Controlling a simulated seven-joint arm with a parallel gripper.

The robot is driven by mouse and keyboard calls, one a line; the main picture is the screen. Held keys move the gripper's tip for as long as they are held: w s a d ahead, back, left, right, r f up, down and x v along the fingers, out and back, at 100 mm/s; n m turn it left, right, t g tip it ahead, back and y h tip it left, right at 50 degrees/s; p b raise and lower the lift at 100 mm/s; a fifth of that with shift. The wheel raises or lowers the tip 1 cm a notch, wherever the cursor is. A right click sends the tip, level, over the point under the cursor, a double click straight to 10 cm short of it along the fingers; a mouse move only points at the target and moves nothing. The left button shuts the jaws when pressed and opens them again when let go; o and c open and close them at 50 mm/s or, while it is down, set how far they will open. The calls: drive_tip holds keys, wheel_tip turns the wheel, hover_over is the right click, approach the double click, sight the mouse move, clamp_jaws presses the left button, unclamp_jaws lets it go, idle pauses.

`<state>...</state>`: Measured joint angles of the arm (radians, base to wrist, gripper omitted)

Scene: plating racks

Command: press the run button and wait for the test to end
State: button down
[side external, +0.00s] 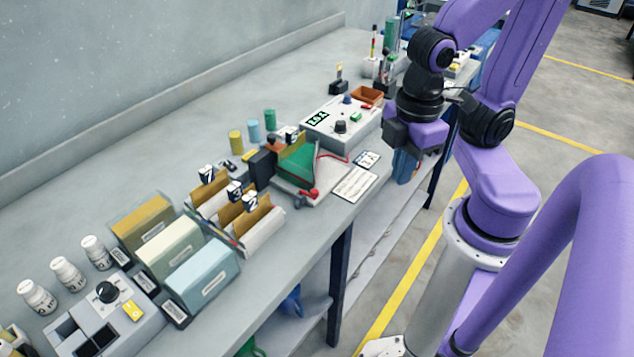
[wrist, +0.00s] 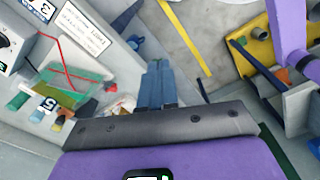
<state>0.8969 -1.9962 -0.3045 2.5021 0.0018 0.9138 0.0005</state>
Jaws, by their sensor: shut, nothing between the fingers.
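A white box (side external: 322,138) with a lit green display (side external: 317,119) stands on the bench. It has a black dial (side external: 340,127), a blue knob (side external: 347,99) and a small green button (side external: 355,117). A grey box at the near left has a black dial (side external: 108,292) and a yellow button (side external: 132,310). I cannot read which button is the run button. My gripper (side external: 404,168) hangs near the bench's front edge, right of the white box and apart from both buttons. In the wrist view its blue fingers (wrist: 157,72) are together and empty.
A green board (side external: 297,160) sits in a holder with red leads before the white box. Card racks, bottles (side external: 37,296) and coloured cylinders (side external: 236,142) fill the bench to the left. An orange tray (side external: 366,95) lies behind. Cards (side external: 355,184) lie by the front edge.

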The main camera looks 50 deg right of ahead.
idle(0.6)
drive_tip(key=w+d+m+g+y, duration=0.2)
drive_tip(key=w+m+y, duration=0.1)
drive_tip(key=w+m, duration=0.75)
drive_tip(key=m+t+y, duration=0.3)
drive_tip(key=m+t, duration=0.6)
drive_tip(key=m, duration=1.2)
hover_over(360, 115)
drive_tip(key=shift+w+d+r, duration=0.1)
drive_tip(key=shift+r, duration=0.2)
drive_tip(key=shift+f, duration=0.1)
drive_tip(key=shift+f, duration=4.35)
drive_tip(key=shift+f, duration=0.1)
